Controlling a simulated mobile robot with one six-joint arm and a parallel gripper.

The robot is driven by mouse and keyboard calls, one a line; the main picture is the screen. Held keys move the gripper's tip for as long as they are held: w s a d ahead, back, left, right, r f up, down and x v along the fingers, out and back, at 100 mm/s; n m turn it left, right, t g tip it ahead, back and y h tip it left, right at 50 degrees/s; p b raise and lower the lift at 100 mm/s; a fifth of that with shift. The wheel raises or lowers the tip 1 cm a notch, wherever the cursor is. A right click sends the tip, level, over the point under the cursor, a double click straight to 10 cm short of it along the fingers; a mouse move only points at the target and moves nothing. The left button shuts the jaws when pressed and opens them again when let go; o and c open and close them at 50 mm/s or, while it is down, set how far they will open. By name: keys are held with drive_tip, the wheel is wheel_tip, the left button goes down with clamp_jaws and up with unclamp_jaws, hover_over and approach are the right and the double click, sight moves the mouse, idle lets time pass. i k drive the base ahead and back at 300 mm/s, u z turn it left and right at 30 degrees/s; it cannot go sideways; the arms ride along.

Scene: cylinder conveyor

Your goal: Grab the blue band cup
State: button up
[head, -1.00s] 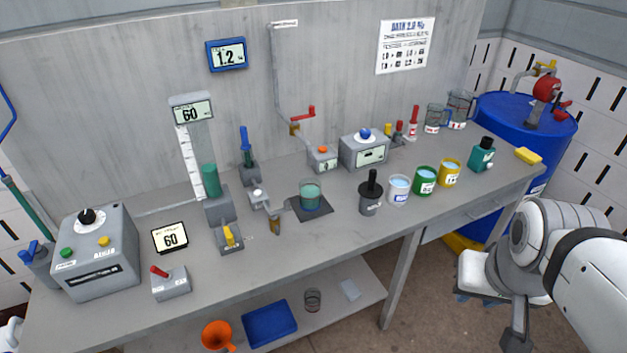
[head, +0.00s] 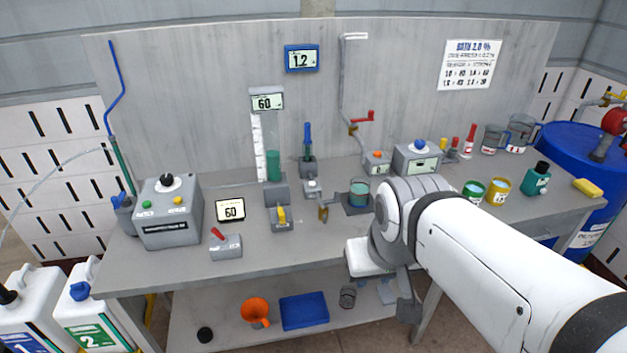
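The yellow band cup (head: 498,191) stands to the right of the green one. The end of my arm, with my gripper (head: 408,306), hangs in front of the bench's front edge, pointing down. Its fingers are too unclear to tell whether they are open or shut. I see nothing held there.
A teal bottle (head: 537,179) and a yellow sponge (head: 588,187) are at the right end. A grey control box (head: 167,225) stands at the left. The lower shelf holds an orange funnel (head: 255,310) and a blue tray (head: 304,311).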

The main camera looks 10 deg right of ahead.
sight(359, 192)
drive_tip(key=i, duration=1)
drive_tip(key=u, duration=0.05)
